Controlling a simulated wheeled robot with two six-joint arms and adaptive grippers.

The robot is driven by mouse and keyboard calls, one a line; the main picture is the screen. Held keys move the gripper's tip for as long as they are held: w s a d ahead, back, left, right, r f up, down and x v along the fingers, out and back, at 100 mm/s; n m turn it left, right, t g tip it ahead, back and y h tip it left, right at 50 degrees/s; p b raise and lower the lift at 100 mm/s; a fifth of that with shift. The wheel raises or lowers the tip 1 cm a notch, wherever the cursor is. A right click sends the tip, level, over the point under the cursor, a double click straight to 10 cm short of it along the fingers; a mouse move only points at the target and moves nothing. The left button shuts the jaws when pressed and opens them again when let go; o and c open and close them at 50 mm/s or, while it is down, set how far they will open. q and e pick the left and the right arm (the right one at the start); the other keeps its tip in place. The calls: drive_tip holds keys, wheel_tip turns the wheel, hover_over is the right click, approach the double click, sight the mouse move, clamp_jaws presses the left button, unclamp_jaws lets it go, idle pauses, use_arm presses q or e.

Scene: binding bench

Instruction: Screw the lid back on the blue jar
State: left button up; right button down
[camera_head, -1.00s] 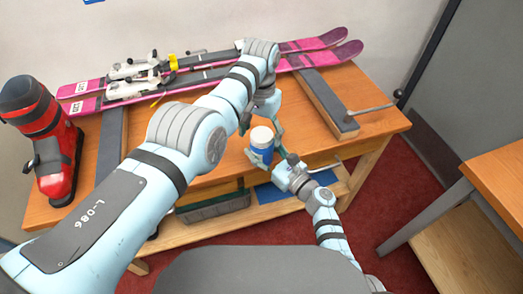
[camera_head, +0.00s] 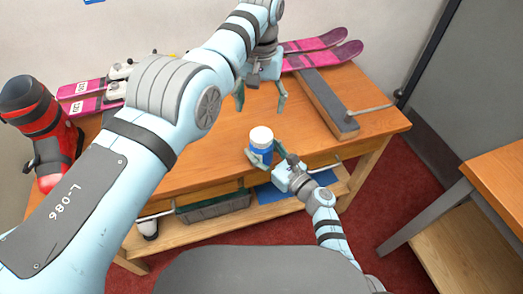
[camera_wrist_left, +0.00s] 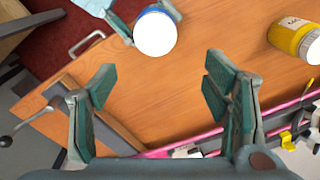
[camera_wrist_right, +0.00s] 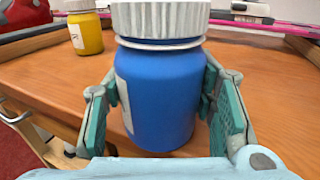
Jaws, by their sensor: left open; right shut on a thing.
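The blue jar (camera_head: 262,152) stands near the front edge of the bench, upright. Its white ribbed lid (camera_wrist_right: 160,18) sits on top, with a thin pale ring showing under its edge. I cannot tell how tightly it is screwed. My right gripper (camera_head: 265,156) is shut around the jar's body, with fingers on both sides in the right wrist view. My left gripper (camera_head: 261,104) is open and empty, above and behind the jar. In the left wrist view the lid (camera_wrist_left: 155,34) lies beyond its spread fingers, apart from them.
A yellow jar (camera_wrist_left: 289,36) with a white lid stands on the bench; my left arm hides it in the head view. Pink skis (camera_head: 318,42) lie along the back. A red ski boot (camera_head: 45,130) stands at the left. Bare bench (camera_head: 210,165) lies left of the blue jar.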

sight(261, 135)
use_arm(q)
drive_tip(key=n, duration=0.1)
drive_tip(key=f+n, duration=0.1)
drive_tip(key=n, duration=0.1)
drive_tip(key=s+n, duration=0.1)
drive_tip(key=shift+s+d+f+n+g, duration=0.1)
drive_tip(key=shift+f+n+g, duration=0.2)
drive_tip(key=shift+n, duration=0.6)
wheel_tip(261, 135, down, 8)
